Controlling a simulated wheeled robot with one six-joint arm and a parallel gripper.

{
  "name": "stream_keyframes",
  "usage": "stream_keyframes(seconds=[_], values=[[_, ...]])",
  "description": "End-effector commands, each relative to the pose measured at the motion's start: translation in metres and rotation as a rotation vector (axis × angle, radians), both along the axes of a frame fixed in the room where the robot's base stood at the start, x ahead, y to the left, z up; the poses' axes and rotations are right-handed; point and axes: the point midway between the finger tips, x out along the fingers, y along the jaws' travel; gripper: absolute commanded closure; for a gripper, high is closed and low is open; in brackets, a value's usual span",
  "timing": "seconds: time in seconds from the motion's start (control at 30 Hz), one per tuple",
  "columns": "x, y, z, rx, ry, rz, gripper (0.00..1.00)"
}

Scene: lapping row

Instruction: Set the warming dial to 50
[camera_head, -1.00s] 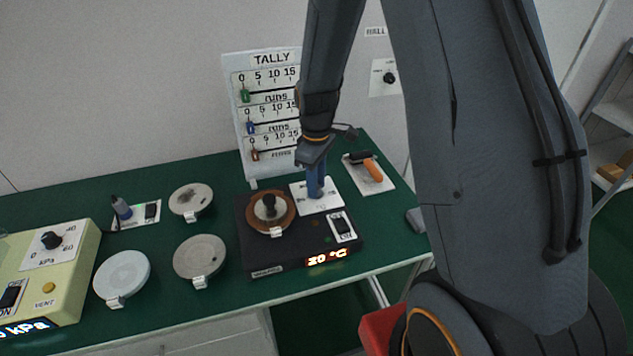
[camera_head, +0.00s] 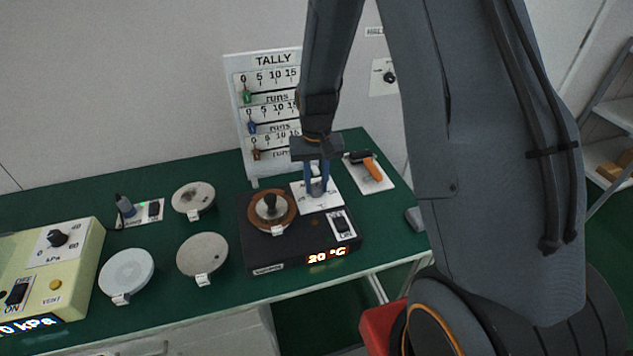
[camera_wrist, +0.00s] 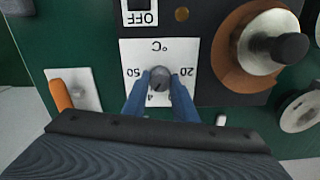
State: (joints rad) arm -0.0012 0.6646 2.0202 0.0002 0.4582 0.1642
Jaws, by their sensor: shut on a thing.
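The warming dial is a small grey knob (camera_wrist: 159,78) on a white plate (camera_wrist: 128,55) marked °C, with 50 and 20 on either side in the wrist view, where the print is upside down. My gripper (camera_wrist: 160,92) points down over the plate, its two blue fingers shut on the knob, one on each side. In the head view my gripper (camera_head: 318,190) stands at the plate (camera_head: 307,205), and the fingers partly hide the knob. The black warming unit (camera_head: 290,255) has a lit display (camera_head: 328,256) reading 20 °C. The knob's exact pointer angle is hard to tell.
A switch (camera_head: 341,224) is in front. An orange-handled tool (camera_head: 371,167) lies right. The tally board (camera_head: 262,60) stands behind. Several round plates lie left.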

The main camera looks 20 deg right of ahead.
Motion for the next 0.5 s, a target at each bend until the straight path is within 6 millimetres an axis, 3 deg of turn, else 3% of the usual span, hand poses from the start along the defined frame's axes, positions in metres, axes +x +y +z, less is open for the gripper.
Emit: stream_keyframes(seconds=[0.5], values=[[0.0030,-0.0005,0.0023,0.000,-0.007,-0.491,0.97]])
